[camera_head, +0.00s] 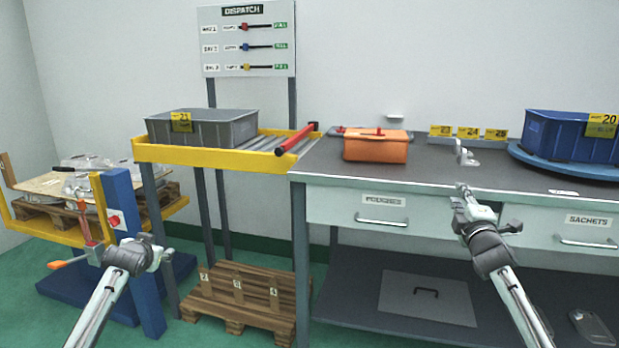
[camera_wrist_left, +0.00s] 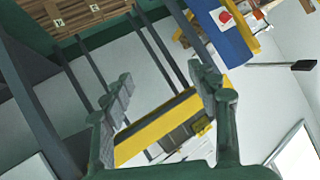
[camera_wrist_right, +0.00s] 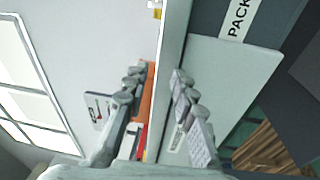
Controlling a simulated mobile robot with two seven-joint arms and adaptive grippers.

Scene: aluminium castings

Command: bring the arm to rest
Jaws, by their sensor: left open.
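My left gripper (camera_head: 155,246) is in front of the blue post at the left of the head view. In the left wrist view its two fingers (camera_wrist_left: 164,82) stand wide apart with nothing between them. My right gripper (camera_head: 482,208) shows in front of the workbench drawers, with the bench top behind it. In the right wrist view its fingers (camera_wrist_right: 160,74) stand apart, with no object held between them. Neither gripper visibly touches anything.
The workbench (camera_head: 440,172) carries an orange box (camera_head: 376,150) and a blue bin (camera_head: 570,138). A grey bin (camera_head: 203,129) sits on the yellow-edged roller stand (camera_head: 222,159). A blue post (camera_head: 128,230) and pallet (camera_head: 245,297) are low at the left.

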